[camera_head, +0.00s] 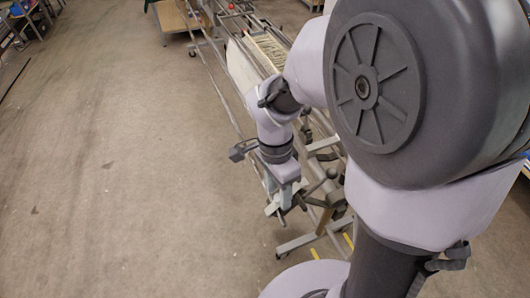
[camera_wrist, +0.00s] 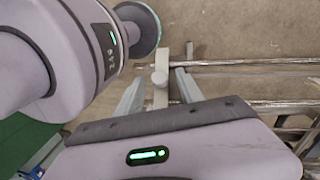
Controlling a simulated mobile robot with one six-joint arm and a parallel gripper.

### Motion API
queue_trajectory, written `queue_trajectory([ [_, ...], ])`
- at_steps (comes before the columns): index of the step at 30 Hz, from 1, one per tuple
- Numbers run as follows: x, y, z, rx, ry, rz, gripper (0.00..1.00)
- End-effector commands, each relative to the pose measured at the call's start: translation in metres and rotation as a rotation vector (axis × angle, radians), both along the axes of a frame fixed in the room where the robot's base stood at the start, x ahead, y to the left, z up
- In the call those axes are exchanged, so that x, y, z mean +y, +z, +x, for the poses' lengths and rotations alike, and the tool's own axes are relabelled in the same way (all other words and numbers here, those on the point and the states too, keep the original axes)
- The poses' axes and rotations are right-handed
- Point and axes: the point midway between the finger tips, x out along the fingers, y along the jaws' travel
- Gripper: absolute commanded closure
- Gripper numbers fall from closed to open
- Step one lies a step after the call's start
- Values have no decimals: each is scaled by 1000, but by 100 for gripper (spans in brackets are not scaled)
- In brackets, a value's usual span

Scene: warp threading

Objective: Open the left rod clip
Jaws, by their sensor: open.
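In the wrist view a pale flat bar with a light round knob (camera_wrist: 160,78), which looks like the left rod clip, stands at the end of the metal rods (camera_wrist: 245,62). My gripper (camera_wrist: 159,82) is open, with one finger on each side of this knob. Gaps show between the fingers and the knob, but I cannot tell the depth. In the head view my gripper (camera_head: 284,200) points down beside the near end of the loom frame. The clip cannot be made out there.
The long loom frame with rails (camera_head: 208,38) and pale warp threads (camera_head: 268,48) runs away toward the back. A castor leg (camera_head: 300,242) stands below my gripper. My own arm hides the right side. The floor (camera_head: 110,160) at left is clear.

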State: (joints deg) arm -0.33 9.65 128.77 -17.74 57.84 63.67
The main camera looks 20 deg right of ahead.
Motion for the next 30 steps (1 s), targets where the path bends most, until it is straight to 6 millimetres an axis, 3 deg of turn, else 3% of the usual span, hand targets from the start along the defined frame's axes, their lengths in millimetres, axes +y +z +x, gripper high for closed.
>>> queue_trajectory([
  [10,0,-4,-1,-1,0,0,58],
  [15,0,-4,-1,-1,0,0,91],
  [17,0,-4,-1,-1,1,0,100],
  [30,0,-4,-1,-1,1,0,100],
])
